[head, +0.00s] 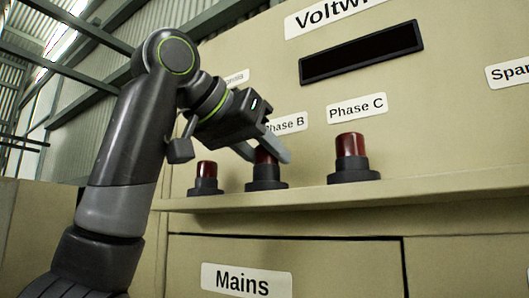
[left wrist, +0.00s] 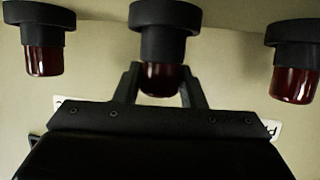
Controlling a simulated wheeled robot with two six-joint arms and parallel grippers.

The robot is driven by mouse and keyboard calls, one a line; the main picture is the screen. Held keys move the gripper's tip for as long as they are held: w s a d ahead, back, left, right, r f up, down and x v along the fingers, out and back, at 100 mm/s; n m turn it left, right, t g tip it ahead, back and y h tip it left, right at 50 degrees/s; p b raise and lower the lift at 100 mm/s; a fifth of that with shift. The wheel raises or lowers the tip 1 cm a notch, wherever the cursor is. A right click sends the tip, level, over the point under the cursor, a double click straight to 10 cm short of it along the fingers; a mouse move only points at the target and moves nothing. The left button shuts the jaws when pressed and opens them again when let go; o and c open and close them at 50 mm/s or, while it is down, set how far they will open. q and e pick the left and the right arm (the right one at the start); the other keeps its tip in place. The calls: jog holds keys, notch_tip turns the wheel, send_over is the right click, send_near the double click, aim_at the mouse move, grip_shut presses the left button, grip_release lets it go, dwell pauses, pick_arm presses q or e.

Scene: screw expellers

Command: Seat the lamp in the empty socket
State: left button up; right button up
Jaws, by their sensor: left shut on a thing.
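The middle dark red lamp (head: 264,156) stands upright at the middle black socket (head: 266,176), under the Phase B label. My left gripper (head: 270,154) is shut on this lamp, a finger on each side. In the left wrist view, which looks upside down, the lamp (left wrist: 163,80) sits between the fingertips (left wrist: 160,72) and meets the socket (left wrist: 165,35) with no visible gap. How deep it sits cannot be told. A left lamp (head: 206,169) and a right lamp (head: 350,145) stand in their own black sockets. My right gripper is not in view.
The sockets stand on a narrow beige ledge (head: 420,186) in front of an upright panel. The Phase B label (head: 290,123) is partly behind my gripper; the Phase C label (head: 357,108) is clear. A dark display (head: 362,53) is above. A Mains label (head: 246,281) is below.

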aim_at(257, 151)
pick_arm(q)
jog(key=shift+f+b, duration=0.3)
jog(key=shift+f, duration=0.1)
jog(key=o, duration=0.7)
jog(key=shift+o, duration=0.2)
jog(key=shift+v, duration=2.7)
jog(key=v, duration=0.5)
jog(key=shift+s+a+r+b, duration=0.15)
jog(key=shift+s+a+b, duration=0.05)
jog(key=shift+s+b, duration=0.15)
jog(key=shift+w, duration=0.1)
